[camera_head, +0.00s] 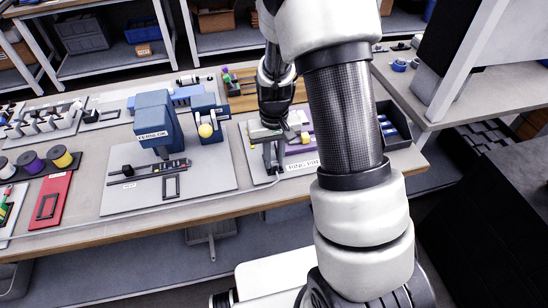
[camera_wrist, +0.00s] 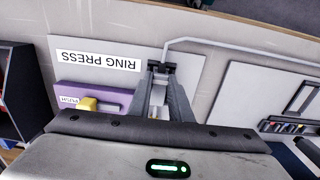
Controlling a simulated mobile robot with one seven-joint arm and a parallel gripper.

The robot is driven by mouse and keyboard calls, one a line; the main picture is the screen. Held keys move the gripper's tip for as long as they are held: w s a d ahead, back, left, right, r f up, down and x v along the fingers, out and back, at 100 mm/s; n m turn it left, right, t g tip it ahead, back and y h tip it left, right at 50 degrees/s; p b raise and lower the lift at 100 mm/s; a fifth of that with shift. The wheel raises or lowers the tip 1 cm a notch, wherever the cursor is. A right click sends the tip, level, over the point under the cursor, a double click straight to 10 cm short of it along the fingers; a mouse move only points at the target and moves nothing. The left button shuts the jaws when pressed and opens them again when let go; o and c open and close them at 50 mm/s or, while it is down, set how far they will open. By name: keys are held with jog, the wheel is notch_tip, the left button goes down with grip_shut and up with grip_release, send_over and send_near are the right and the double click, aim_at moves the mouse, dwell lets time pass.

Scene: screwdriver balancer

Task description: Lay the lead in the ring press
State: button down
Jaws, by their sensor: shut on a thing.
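The lead (camera_wrist: 192,41) is a thin, light grey cable. In the head view it runs along the front of the bench from the left to my gripper (camera_head: 275,168). In the wrist view my gripper (camera_wrist: 162,68) is shut on the lead near its bend, over the pale board labelled RING PRESS (camera_wrist: 98,61). The purple part of the ring press (camera_wrist: 108,93), with a yellow knob (camera_wrist: 88,104) and a PUSH label, lies left of the fingers there. My arm and gripper hide much of the press in the head view.
A blue press (camera_head: 153,118) and a yellow ball on a blue stand (camera_head: 205,130) are on the grey board to the left. A red plate (camera_head: 52,203) and several spools lie farther left. A dark bin (camera_head: 392,125) is at the right.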

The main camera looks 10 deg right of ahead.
jog(key=c, duration=1.5)
grip_release()
jog(key=shift+c, duration=0.2)
notch_tip(320, 180, up, 17)
jog(key=p, duration=0.2)
jog(key=shift+r, duration=0.2)
